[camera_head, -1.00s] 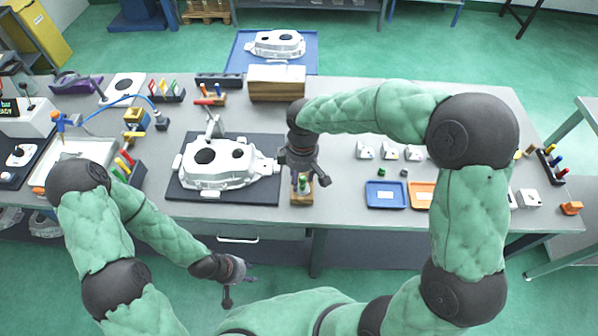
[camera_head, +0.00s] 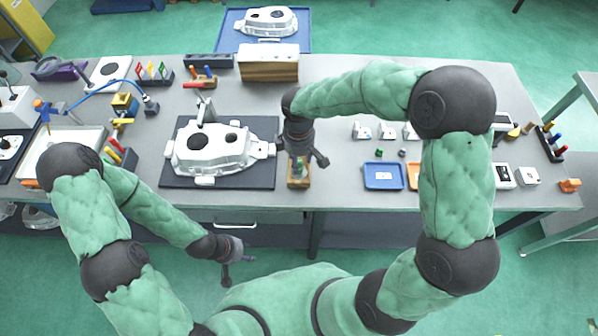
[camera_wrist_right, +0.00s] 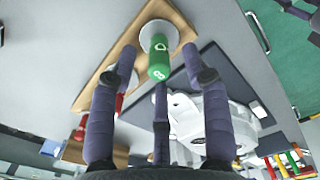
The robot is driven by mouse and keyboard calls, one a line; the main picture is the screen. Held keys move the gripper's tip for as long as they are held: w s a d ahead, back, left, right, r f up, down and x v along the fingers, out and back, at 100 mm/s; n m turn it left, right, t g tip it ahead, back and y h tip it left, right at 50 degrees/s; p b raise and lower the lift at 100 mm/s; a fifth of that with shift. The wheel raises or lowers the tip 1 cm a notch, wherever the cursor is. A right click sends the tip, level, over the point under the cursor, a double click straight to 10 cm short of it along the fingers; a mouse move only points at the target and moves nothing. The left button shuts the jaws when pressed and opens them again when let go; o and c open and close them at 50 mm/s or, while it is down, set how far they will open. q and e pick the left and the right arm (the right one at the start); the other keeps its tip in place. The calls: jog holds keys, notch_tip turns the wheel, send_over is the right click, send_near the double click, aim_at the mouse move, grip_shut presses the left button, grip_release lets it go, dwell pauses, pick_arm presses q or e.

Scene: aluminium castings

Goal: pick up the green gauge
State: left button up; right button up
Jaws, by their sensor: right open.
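The green gauge (camera_wrist_right: 159,62) is a small green cylinder with white marks. It stands in a white round seat on a wooden block (camera_wrist_right: 116,52) in the right wrist view. In the head view the gauge (camera_head: 298,166) shows small on the block (camera_head: 299,183) at the table's front, partly hidden by my right gripper (camera_head: 307,157). My right gripper (camera_wrist_right: 163,76) is open, its three dark fingers spread around the near end of the gauge, with no clear contact visible. My left gripper (camera_head: 238,262) hangs in front of the table, away from the gauge; its finger opening is unclear.
A white casting (camera_head: 212,150) on a dark mat (camera_head: 180,178) lies just left of the block. A blue tray (camera_head: 384,184) and an orange tray (camera_head: 412,178) lie to the right. A wooden box (camera_head: 268,70) stands behind. Some tabletop between block and blue tray is clear.

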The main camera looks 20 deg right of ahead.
notch_tip(320, 180, down, 2)
jog(key=shift+f, duration=0.25)
grip_shut()
jog(key=shift+r, duration=0.2)
